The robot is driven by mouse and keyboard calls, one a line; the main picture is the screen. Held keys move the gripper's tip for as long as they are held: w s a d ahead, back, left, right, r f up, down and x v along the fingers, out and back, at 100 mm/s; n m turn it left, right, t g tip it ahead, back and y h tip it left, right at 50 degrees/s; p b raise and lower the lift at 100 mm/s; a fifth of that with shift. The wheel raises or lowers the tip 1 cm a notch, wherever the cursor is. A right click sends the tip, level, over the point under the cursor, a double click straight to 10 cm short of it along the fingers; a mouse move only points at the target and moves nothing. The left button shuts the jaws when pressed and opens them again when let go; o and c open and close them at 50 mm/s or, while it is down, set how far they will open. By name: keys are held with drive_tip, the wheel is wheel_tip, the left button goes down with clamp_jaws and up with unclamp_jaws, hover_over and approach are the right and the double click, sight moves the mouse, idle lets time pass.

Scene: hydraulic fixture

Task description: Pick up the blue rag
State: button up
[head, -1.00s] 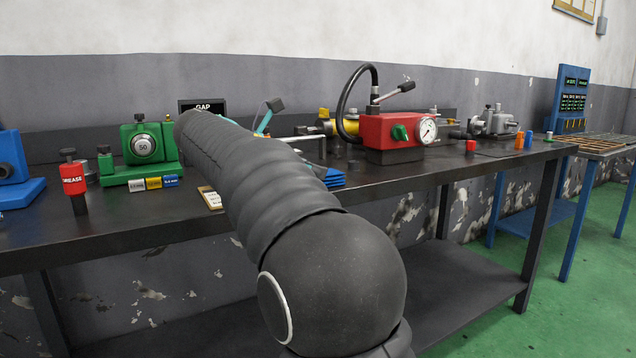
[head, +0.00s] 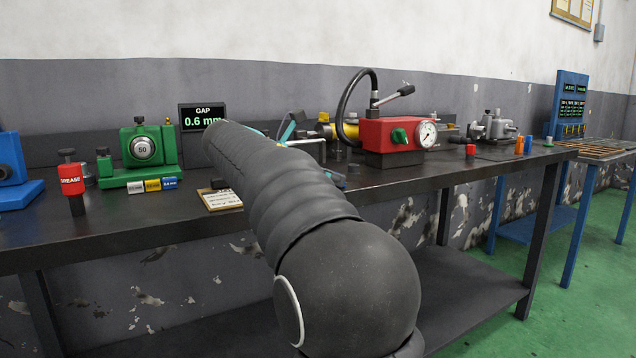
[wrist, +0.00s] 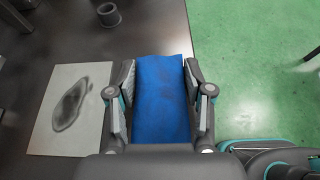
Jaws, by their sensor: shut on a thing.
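The blue rag (wrist: 161,100) is a flat, folded cloth in the middle of the wrist view. My gripper (wrist: 160,72) has one finger on each side of it and is shut on it. The rag's near end is hidden by the gripper body. I cannot tell whether the rag touches the bench or hangs just above it. In the head view my arm hides most of the gripper and the rag.
A pale sheet with a dark stain (wrist: 68,110) lies left of the gripper. A dark ring (wrist: 108,14) stands beyond it. The dark bench (head: 120,225) ends just right of the rag, above green floor (wrist: 245,60). A red pump (head: 392,135) stands on the bench.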

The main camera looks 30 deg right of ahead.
drive_tip(key=shift+r, duration=0.1)
wheel_tip(320, 180, up, 5)
drive_tip(key=shift+f+p, duration=0.2)
drive_tip(key=shift+p, duration=0.95)
drive_tip(key=d+r+p, duration=0.3)
drive_tip(key=d+r, duration=0.3)
drive_tip(key=d, duration=0.5)
drive_tip(key=shift+d, duration=0.35)
